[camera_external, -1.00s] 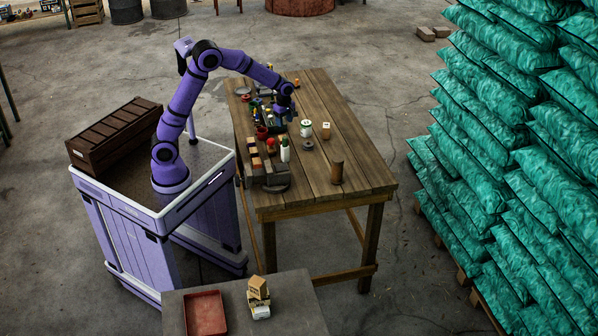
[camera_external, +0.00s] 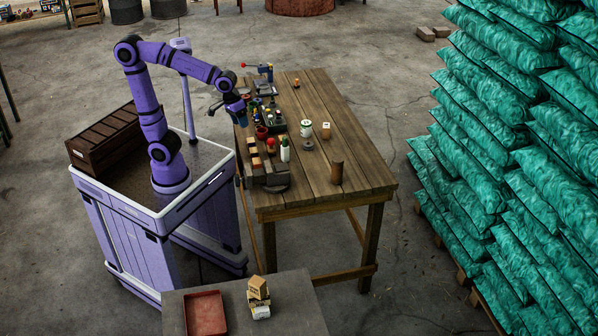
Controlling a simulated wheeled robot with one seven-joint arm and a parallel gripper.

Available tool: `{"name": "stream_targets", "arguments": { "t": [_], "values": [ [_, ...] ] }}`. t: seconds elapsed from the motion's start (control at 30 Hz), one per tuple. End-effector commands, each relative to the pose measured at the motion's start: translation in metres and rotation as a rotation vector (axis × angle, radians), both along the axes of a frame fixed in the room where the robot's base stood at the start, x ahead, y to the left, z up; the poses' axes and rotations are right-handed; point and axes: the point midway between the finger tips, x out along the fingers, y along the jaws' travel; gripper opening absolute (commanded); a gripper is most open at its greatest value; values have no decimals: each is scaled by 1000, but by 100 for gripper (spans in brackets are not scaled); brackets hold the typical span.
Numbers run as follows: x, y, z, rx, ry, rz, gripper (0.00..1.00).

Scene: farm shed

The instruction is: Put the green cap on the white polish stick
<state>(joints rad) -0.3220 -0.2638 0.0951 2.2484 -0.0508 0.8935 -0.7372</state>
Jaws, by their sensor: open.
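A white upright stick-like thing (camera_external: 285,151) stands on the wooden table (camera_external: 347,148), left of its middle. Its top looks green, which fits the green cap sitting on the white polish stick, but it is too small to tell how well it is seated. My gripper (camera_external: 241,117) is open, above the table's left edge, up and to the left of the white stick and apart from it. I see nothing held between its fingers, though they are small in this view.
A white-and-green can (camera_external: 306,128), a small wooden block (camera_external: 326,130) and a brown cylinder (camera_external: 337,172) stand on the table. A red cup (camera_external: 262,132) and several small items crowd its left side. The table's right half is mostly clear.

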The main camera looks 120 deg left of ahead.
Motion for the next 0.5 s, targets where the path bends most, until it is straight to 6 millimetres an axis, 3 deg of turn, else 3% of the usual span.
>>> {"name": "stream_targets", "arguments": {
  "t": [0.03,0.2,0.33,0.5],
  "values": [
    [-11,-20,6,27,-18,-101,54],
    [-49,-73,15,133,-63,-457,54],
    [-81,-105,15,224,-96,-718,54],
    [-114,-130,9,324,-128,-975,54]
  ]
}}
